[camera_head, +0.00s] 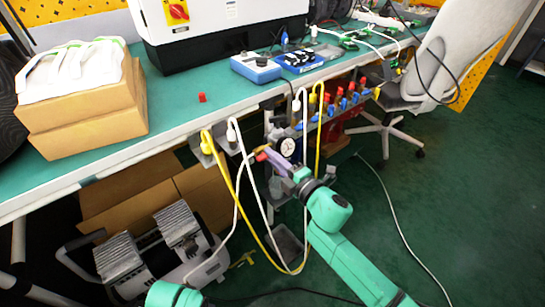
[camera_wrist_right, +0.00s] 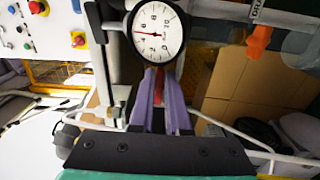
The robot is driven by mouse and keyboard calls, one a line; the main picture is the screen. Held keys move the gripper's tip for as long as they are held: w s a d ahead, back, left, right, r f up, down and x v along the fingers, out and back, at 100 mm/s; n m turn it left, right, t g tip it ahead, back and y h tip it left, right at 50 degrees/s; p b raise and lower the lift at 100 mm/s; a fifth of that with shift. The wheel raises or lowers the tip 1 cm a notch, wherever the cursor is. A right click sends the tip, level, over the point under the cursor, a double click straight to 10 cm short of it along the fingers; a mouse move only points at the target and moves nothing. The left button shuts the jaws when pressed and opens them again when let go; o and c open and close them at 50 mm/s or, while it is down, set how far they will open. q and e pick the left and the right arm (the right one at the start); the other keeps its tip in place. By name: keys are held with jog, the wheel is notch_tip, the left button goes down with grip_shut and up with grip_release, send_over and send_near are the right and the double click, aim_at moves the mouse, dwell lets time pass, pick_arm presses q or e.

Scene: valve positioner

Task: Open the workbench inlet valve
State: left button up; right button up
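A round white pressure gauge (camera_head: 287,146) hangs under the front edge of the workbench. In the right wrist view the gauge (camera_wrist_right: 157,32) fills the top middle. A small red handle (camera_head: 261,157) shows beside the gauge, at the tips of my right gripper (camera_head: 271,156). In the right wrist view the purple fingers of my right gripper (camera_wrist_right: 158,80) point at the area just below the gauge, close together, with a reddish part between them. Whether they press on it is unclear. The valve body is mostly hidden. My left gripper is out of view.
Yellow (camera_head: 239,198) and white hoses hang close to my right gripper. A row of blue and red valves (camera_head: 340,104) sits further right under the bench. A compressor (camera_head: 165,252) and an open cardboard box stand below. An orange part (camera_wrist_right: 258,42) shows right of the gauge.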

jog(key=o, duration=0.3)
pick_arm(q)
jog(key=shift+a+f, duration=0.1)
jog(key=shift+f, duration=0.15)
pick_arm(e)
jog(key=v, duration=1.4)
jog(key=shift+s+d, duration=0.2)
jog(key=shift+s, duration=0.05)
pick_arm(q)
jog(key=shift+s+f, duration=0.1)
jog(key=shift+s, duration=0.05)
